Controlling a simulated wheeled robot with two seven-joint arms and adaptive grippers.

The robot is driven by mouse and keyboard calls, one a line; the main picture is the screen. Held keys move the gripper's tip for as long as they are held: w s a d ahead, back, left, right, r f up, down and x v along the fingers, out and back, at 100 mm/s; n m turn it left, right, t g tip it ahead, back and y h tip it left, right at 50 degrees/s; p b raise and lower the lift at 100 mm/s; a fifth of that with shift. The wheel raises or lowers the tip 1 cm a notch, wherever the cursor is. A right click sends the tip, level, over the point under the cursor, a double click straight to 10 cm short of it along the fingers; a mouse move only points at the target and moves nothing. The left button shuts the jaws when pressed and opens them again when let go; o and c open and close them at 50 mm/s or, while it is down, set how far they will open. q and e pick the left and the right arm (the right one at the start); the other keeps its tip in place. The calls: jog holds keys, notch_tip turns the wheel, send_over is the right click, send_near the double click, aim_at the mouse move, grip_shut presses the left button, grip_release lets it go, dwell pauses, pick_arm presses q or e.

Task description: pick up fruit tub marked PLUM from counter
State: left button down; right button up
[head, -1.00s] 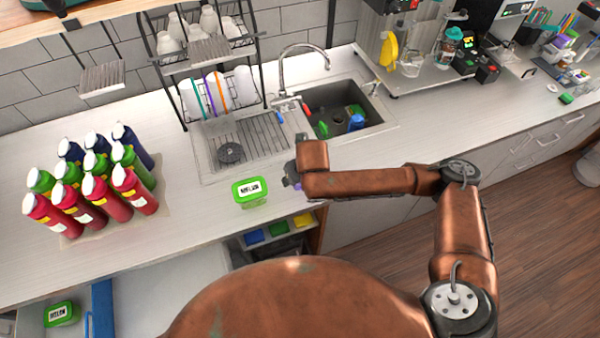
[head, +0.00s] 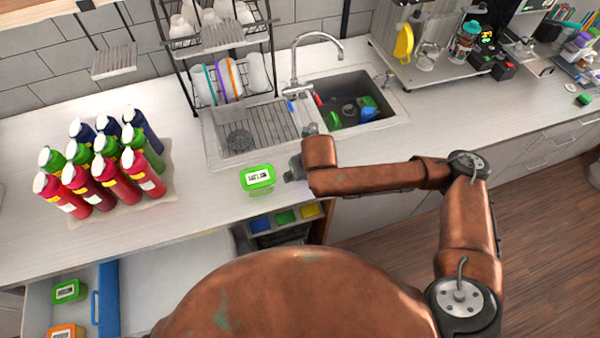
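A small clear tub with a bright green lid (head: 257,177) sits on the counter, left of my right gripper. Its white label has dark lettering, too small to read surely; it looks more like MELON than PLUM. My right gripper (head: 291,169) is a small grey shape at the end of the copper arm, just right of the tub, with a narrow gap in this view. Its fingers are mostly hidden by the wrist, and I see nothing held in it. My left gripper is out of view.
Several red, green and blue bottles (head: 103,165) stand on a mat at the left. The drying rack (head: 218,85) and sink (head: 350,100) are behind. An open drawer at lower left holds a green-lidded tub (head: 69,291) and an orange-lidded tub (head: 66,331).

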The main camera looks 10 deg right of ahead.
jog(key=o, duration=0.9)
